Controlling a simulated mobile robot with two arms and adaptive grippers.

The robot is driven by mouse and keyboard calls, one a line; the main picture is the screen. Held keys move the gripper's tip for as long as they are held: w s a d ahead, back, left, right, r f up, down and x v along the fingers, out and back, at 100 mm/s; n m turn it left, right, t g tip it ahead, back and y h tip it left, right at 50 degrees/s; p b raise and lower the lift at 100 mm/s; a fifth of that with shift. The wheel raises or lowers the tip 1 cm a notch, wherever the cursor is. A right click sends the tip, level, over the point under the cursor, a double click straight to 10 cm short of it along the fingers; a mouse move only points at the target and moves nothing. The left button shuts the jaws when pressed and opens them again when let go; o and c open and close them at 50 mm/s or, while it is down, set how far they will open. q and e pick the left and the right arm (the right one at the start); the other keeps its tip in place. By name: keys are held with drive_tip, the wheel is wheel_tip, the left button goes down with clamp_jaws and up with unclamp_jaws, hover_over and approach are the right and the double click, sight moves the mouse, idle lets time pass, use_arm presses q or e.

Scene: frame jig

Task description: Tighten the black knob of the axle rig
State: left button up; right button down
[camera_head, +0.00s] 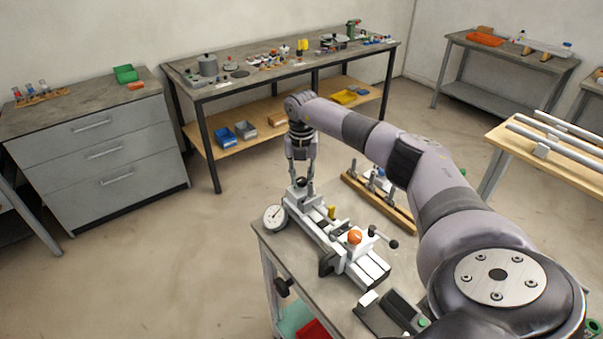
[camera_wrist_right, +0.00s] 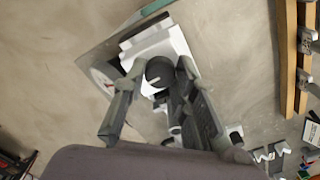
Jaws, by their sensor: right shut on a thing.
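The axle rig (camera_head: 325,232) is a long white and grey fixture near the far edge of the grey table in the head view. It carries a round white dial gauge (camera_head: 275,217) at its far left end, an orange ball (camera_head: 355,237) and a black-tipped lever. My right gripper (camera_head: 301,191) reaches down over the rig's far end. In the right wrist view, the round black knob (camera_wrist_right: 160,72) lies between my two fingers, which are shut on it. The fingers partly hide the rig there. My left gripper is in neither view.
A wooden rack with upright pegs (camera_head: 378,205) stands just beyond the rig to the right. A dark box with a green button (camera_head: 397,314) sits nearer on the table. A back workbench (camera_head: 215,92) and a grey drawer cabinet (camera_head: 95,145) stand across open floor.

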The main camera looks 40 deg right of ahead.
drive_tip(key=m, duration=0.2)
drive_tip(key=m+p, duration=0.1)
drive_tip(key=m, duration=0.2)
drive_tip(key=shift+w+d+r, duration=0.1)
drive_tip(key=shift+r, duration=0.05)
idle(0.3)
drive_tip(key=c, duration=1.3)
unclamp_jaws()
drive_tip(key=shift+f, duration=0.2)
